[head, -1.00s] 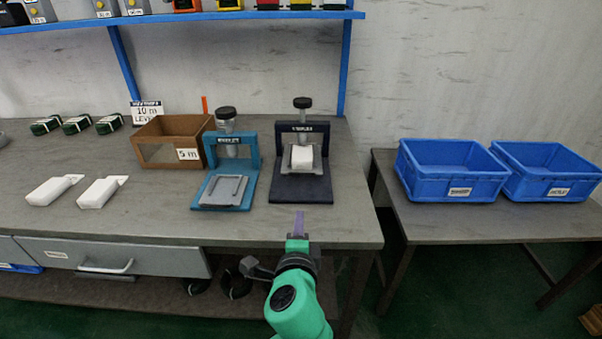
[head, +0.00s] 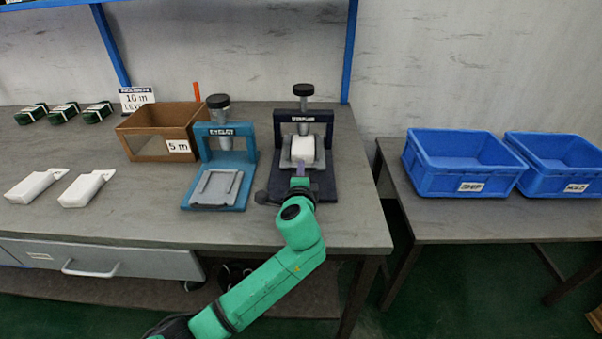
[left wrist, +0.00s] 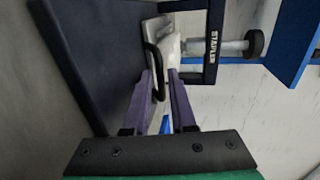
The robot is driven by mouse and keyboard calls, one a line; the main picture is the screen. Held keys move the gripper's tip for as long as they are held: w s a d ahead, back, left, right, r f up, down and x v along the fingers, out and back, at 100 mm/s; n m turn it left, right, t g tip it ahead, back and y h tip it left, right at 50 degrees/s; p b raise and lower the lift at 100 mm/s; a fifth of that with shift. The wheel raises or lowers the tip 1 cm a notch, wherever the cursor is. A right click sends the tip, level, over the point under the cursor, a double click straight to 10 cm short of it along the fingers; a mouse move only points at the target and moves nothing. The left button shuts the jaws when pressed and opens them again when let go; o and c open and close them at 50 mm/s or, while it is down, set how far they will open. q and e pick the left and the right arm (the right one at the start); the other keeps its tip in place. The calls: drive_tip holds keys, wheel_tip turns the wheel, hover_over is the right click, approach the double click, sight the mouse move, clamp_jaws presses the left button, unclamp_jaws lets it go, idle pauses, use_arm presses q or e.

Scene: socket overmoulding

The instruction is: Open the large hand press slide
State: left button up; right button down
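The dark navy hand press (head: 331,185), apparently the large one, stands near the bench's right end. Its grey slide (head: 288,161) carries a white block (head: 303,151) at the front of the frame. My left gripper (head: 300,170) is at the slide's front edge. In the left wrist view the slide's black loop handle (left wrist: 155,62) lies between the purple fingers of my left gripper (left wrist: 160,76). The fingers are apart, with a gap showing between them. The handle is closer to the left finger; contact is unclear. My right gripper is not in view.
A teal press (head: 250,172) stands just left of the navy one. A brown box (head: 143,145) and two white pieces (head: 86,189) are farther left. Blue bins (head: 463,185) stand on a side table. Bare bench (head: 355,225) lies in front of the navy press.

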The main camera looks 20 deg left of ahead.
use_arm(q)
drive_tip(key=shift+w+f, duration=0.1)
drive_tip(key=shift+w, duration=0.1)
clamp_jaws()
idle(1.3)
